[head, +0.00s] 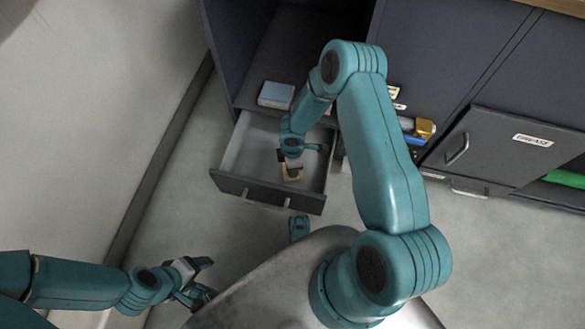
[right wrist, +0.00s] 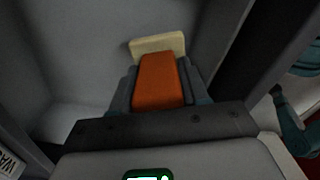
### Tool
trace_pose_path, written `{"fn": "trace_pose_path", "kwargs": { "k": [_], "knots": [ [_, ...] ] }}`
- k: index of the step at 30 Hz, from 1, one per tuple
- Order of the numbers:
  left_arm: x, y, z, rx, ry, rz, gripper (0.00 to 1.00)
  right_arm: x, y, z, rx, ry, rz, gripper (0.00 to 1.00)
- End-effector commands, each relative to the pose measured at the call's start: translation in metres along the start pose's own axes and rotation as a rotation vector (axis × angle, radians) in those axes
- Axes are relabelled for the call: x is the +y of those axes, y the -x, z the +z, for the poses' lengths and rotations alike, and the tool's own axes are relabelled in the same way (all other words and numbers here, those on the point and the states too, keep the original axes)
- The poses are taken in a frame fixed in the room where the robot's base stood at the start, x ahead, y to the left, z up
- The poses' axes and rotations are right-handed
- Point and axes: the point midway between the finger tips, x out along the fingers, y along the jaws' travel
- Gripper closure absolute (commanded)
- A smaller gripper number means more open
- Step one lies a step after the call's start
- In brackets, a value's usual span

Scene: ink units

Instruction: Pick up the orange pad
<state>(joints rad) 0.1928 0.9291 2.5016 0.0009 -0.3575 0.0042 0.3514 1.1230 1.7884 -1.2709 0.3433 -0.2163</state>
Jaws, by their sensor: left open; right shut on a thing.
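The orange pad (right wrist: 160,82) shows in the right wrist view, between the two dark fingers of my right gripper (right wrist: 158,92). The gripper is shut on it. A cream block (right wrist: 157,43) lies right at the pad's far end; I cannot tell whether the two are joined. In the head view my right gripper (head: 291,163) reaches down into the open drawer (head: 265,192), at the cream piece (head: 292,174); the orange does not show there. My left gripper (head: 198,281) is open and empty at the lower left, outside the drawer.
A blue box (head: 276,94) sits on the shelf behind the drawer. A cabinet door labelled GREASE (head: 500,150) stands at the right, with a green thing (head: 563,178) beside it. A yellow thing (head: 424,127) is left of that door. The floor left of the drawer is clear.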

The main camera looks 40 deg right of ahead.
Motion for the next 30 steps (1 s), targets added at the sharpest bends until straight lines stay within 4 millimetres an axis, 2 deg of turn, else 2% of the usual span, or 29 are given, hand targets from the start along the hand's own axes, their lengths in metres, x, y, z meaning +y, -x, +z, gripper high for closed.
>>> {"fn": "trace_pose_path", "kwargs": {
  "k": [1, 6, 15, 21, 30],
  "knots": [
    [0.004, 0.008, 0.001, -0.003, -0.004, 0.000, 0.30, 0.001, 0.017, 0.000, 0.000, 0.001, 0.003, 0.92],
    [0.010, 0.020, 0.005, -0.013, -0.013, 0.001, 0.30, 0.001, 0.053, 0.000, -0.001, 0.001, 0.002, 0.92],
    [0.018, 0.034, 0.009, -0.024, -0.024, 0.003, 0.30, 0.001, 0.099, 0.000, 0.000, 0.001, 0.002, 0.92],
    [0.020, 0.038, 0.010, -0.026, -0.026, 0.003, 0.30, 0.000, 0.111, 0.000, -0.001, 0.001, 0.000, 0.92],
    [0.020, 0.038, 0.010, -0.026, -0.026, 0.003, 0.30, 0.000, 0.114, 0.000, -0.001, 0.001, 0.000, 0.92]
  ]
}}
